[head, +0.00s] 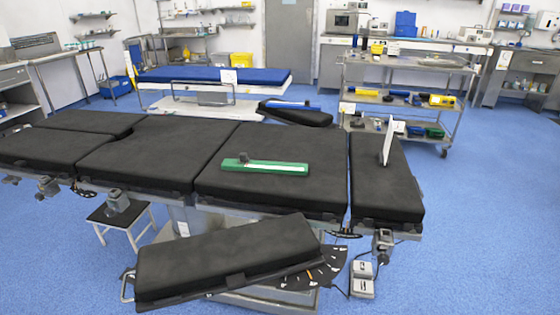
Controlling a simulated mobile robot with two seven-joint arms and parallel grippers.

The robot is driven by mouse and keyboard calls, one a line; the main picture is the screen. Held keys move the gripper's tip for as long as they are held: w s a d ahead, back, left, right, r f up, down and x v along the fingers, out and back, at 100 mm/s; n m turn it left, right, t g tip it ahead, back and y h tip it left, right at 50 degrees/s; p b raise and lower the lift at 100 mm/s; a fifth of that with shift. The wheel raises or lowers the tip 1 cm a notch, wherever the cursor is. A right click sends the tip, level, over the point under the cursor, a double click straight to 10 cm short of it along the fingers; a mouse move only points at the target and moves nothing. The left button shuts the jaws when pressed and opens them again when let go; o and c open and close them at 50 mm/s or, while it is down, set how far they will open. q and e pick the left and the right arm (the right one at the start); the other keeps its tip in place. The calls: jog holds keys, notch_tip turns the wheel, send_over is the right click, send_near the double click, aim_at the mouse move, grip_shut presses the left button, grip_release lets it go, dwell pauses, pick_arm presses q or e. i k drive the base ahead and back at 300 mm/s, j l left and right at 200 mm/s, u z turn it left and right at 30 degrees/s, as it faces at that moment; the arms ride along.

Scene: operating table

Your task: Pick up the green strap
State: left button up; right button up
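The green strap (285,167) lies on the black padded top of the operating table (240,188), on the section right of the middle. It is a long, narrow green piece with a pale strip along its front and a small dark block on its left part. Nothing covers it. Neither of my grippers shows in the head view.
A padded arm board (228,256) juts out in front of the table. A thin white upright panel (388,143) stands on the table's right section. Behind are a blue-topped bed (210,75) and a metal trolley (405,62). Blue floor (490,220) is open at the right.

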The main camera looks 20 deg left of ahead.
aim_at(267, 167)
jog(key=i+j, duration=0.1)
jog(key=j, duration=0.55)
jog(key=i+j, duration=0.1)
jog(key=j, duration=1.25)
jog(key=j+z, duration=0.35)
jog(key=j, duration=0.35)
jog(key=j+z, duration=0.4)
jog(key=j, duration=0.35)
